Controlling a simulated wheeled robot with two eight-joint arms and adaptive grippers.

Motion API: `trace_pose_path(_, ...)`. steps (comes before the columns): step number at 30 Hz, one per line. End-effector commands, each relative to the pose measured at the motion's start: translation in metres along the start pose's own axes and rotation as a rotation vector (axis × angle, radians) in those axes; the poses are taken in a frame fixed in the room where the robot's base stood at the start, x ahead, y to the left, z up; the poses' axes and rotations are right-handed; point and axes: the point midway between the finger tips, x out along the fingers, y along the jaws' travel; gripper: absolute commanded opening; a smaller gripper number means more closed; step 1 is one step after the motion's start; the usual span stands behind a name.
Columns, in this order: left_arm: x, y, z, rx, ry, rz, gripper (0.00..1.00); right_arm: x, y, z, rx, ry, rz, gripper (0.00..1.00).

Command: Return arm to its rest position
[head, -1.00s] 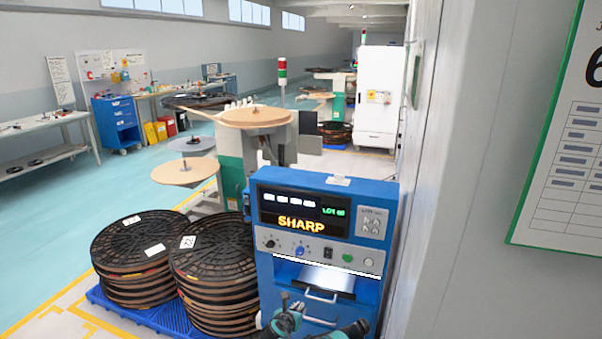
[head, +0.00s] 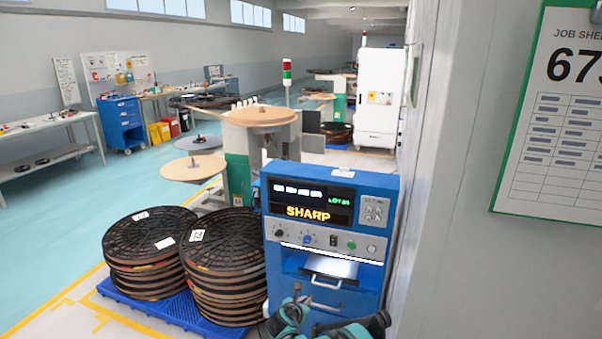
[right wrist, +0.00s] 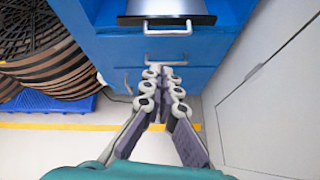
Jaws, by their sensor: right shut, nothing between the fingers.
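My right gripper (head: 297,300) shows at the bottom of the head view, in front of the lower part of a blue machine (head: 385,215) with a lit SHARP display. In the right wrist view the fingers of my right gripper (right wrist: 163,72) are together and empty. They point toward a drawer handle (right wrist: 167,28) on the blue front, and I cannot tell from the picture how wide the gap to it is. My right arm comes in from the bottom right of the head view. My left gripper is not in view.
Stacks of black reels (head: 148,232) stand on a blue pallet (head: 180,310) left of the machine. A grey wall with a job sheet (head: 560,130) is close on the right. A green-and-white rewind station (head: 238,165) stands behind. Open floor (head: 60,225) lies to the left.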

Motion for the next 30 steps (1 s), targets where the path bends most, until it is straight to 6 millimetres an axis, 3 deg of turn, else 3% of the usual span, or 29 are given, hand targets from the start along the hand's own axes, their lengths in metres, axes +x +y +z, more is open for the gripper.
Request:
trace_pose_path(8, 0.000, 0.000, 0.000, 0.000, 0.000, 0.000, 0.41, -0.041, -0.027, 0.053, 0.293, 0.056, -0.027, 0.00)
trace_pose_path(11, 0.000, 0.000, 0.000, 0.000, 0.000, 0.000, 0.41, -0.067, -0.046, 0.077, 0.462, 0.085, -0.047, 0.00)
trace_pose_path(18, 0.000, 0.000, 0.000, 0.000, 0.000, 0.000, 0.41, -0.152, -0.110, 0.124, 0.980, 0.162, -0.123, 0.00)
trace_pose_path(24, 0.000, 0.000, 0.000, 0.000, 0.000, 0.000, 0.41, -0.227, -0.167, 0.133, 1.416, 0.211, -0.207, 0.00)
trace_pose_path(30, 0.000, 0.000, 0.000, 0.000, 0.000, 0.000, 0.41, -0.298, -0.221, 0.115, 1.852, 0.245, -0.308, 0.00)
